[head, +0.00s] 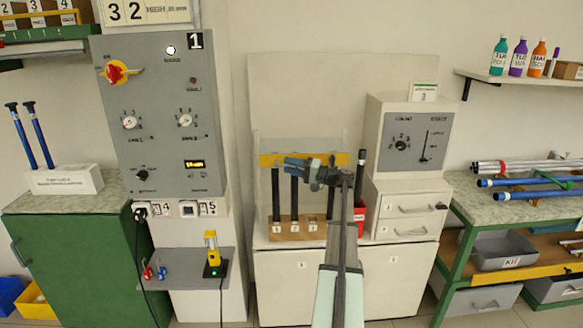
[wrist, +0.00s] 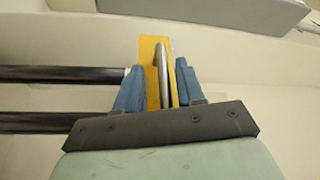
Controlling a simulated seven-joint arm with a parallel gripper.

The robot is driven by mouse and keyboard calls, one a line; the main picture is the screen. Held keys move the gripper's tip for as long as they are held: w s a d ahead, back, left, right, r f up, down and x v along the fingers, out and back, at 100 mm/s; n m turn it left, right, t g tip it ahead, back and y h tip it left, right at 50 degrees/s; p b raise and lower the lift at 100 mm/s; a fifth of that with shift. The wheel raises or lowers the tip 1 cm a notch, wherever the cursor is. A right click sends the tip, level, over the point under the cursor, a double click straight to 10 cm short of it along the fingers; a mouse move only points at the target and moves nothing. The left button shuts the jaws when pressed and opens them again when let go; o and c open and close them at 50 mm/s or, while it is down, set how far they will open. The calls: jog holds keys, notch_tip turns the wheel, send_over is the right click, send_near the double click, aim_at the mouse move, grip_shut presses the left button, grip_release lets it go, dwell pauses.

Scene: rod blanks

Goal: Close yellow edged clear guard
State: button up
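The clear guard (head: 262,185) stands at the back middle of the bench, with a yellow edge strip (head: 270,160) running level across it. Dark rods (head: 276,195) stand upright in a wooden rack (head: 285,235) by it, below the strip. My gripper (head: 287,162) is at the strip, its blue fingers pointing left in the head view. In the wrist view the fingers stand apart on either side of a grey bar handle (wrist: 161,68) in front of the yellow strip (wrist: 149,50). Some yellow shows between the left finger and the handle. My arm hides part of the guard's right side.
A grey control panel (head: 155,100) is on the left and a cabinet with a dial and lever (head: 408,140) on the right. A red bin (head: 359,220) and another dark rod (head: 361,165) are close right of my gripper. A yellow device (head: 211,245) stands on a low shelf.

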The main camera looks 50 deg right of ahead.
jog(key=shift+s, duration=0.1)
jog(key=v, duration=1.3)
jog(key=shift+s+d, duration=0.15)
jog(key=shift+s, duration=0.15)
